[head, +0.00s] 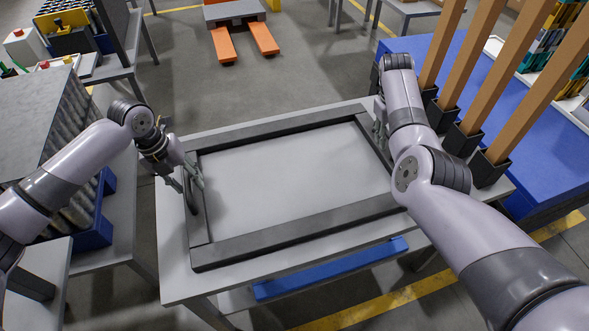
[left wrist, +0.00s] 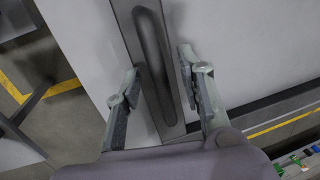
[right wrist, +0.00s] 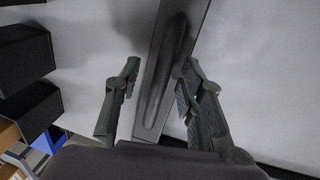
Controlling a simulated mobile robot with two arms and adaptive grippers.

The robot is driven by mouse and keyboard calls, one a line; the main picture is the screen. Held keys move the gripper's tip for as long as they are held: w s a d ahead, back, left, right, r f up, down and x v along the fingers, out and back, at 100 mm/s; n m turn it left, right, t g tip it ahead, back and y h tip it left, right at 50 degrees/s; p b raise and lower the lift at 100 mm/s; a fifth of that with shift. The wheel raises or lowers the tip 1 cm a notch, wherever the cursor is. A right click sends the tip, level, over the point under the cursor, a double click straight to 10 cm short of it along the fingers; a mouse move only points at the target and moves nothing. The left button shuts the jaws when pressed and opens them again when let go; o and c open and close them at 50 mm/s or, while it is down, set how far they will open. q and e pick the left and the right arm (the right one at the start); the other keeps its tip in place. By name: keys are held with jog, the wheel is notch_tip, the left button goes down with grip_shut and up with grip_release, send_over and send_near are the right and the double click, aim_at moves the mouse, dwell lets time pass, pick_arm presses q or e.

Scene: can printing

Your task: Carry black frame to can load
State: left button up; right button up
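The black frame (head: 297,232) lies flat on a light grey table (head: 172,262), a large rectangle with an open middle. My left gripper (head: 190,180) is at the frame's left side. In the left wrist view its open fingers (left wrist: 160,92) stand on either side of a dark handle bar (left wrist: 155,62) on the frame. My right gripper (head: 382,125) is at the frame's right side, partly hidden by my arm. In the right wrist view its open fingers (right wrist: 157,90) straddle the frame's other handle (right wrist: 165,65). I cannot make out any can load place.
Black holders with tall brown posts (head: 484,165) stand along the table's right edge, close to my right arm. A blue table (head: 470,70) is behind them. A rack of grey cans (head: 75,150) stands at left. An orange-forked pallet jack (head: 240,38) is on the floor beyond.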

pick_arm(q)
jog(key=shift+d+f, duration=0.1)
jog(key=shift+f, duration=0.3)
pick_arm(e)
jog(key=shift+f, duration=0.35)
pick_arm(q)
grip_shut()
pick_arm(e)
grip_shut()
pick_arm(q)
jog(key=shift+w+r, duration=0.1)
jog(key=shift+r, duration=0.2)
pick_arm(e)
jog(key=shift+w+r, duration=0.15)
jog(key=shift+r, duration=0.1)
